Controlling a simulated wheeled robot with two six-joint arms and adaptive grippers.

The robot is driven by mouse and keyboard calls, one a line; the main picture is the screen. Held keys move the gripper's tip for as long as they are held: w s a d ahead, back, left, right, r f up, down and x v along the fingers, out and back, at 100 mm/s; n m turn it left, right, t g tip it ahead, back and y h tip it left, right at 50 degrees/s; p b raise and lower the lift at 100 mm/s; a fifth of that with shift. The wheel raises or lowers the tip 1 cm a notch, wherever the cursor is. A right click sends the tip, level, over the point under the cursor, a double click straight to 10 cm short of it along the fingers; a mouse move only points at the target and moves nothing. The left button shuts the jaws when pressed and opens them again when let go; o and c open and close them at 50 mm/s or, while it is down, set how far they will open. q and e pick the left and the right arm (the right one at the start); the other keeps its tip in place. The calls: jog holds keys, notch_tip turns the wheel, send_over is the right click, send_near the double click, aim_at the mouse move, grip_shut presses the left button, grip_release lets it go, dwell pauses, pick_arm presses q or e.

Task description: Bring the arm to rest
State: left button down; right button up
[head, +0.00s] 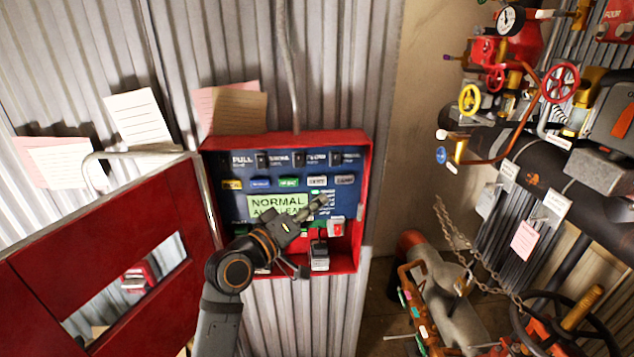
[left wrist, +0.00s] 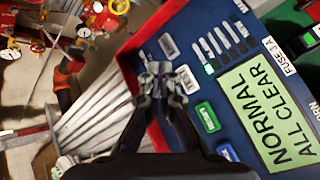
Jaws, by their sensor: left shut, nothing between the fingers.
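My left arm rises from the bottom of the head view, and its left gripper (head: 318,203) is in front of the blue panel face. The gripper is shut and empty. Its closed fingertips (left wrist: 163,82) also show in the left wrist view, over the panel's edge area. The red alarm box (head: 366,200) has a blue face (head: 235,186) with rows of labelled buttons and switches. Its green display (left wrist: 270,115) reads "NORMAL ALL CLEAR"; in the head view my arm partly covers the display (head: 262,204). I cannot tell whether the fingers touch the panel. My right gripper is not in view.
The box's red door (head: 90,265) stands open to the left. Paper notes (head: 138,115) hang on the corrugated wall. At right are pipes, a red valve wheel (head: 561,83), a yellow wheel (head: 470,99), a gauge (head: 510,20) and a hanging chain (head: 470,258).

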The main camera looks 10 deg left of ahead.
pick_arm(q)
jog(key=s+a+f+m+g+y, duration=0.1)
jog(key=s+f+g, duration=0.15)
jog(key=f, duration=0.35)
jog(key=s+a+f+m+g+y, duration=0.1)
jog(key=s+f+y, duration=0.15)
jog(key=f, duration=0.35)
jog(key=s+a+f+g+y, duration=0.1)
jog(key=s+a+f+g, duration=0.15)
jog(key=f, duration=0.35)
jog(key=s+a+f+m+g+y, duration=0.1)
jog(key=s+a+f+g+y, duration=0.1)
jog(key=s+a+f, duration=0.3)
jog(key=s+a+f+m+g+y, duration=0.15)
jog(key=s+f, duration=0.25)
jog(key=s, duration=0.4)
jog(key=s+a+f+g+y, duration=0.2)
jog(key=s+f+g, duration=0.15)
jog(key=s, duration=0.25)
jog(key=s+a+f+g+b, duration=0.1)
jog(key=s+a+f, duration=0.1)
jog(key=f, duration=1.3)
jog(key=s+a+f+b, duration=0.1)
jog(key=f, duration=1.4)
jog(key=s+a+f+g+b, duration=0.1)
jog(key=s+f, duration=1.5)
jog(key=s, duration=0.2)
jog(key=shift+a+f, duration=0.15)
jog(key=shift+f, duration=0.1)
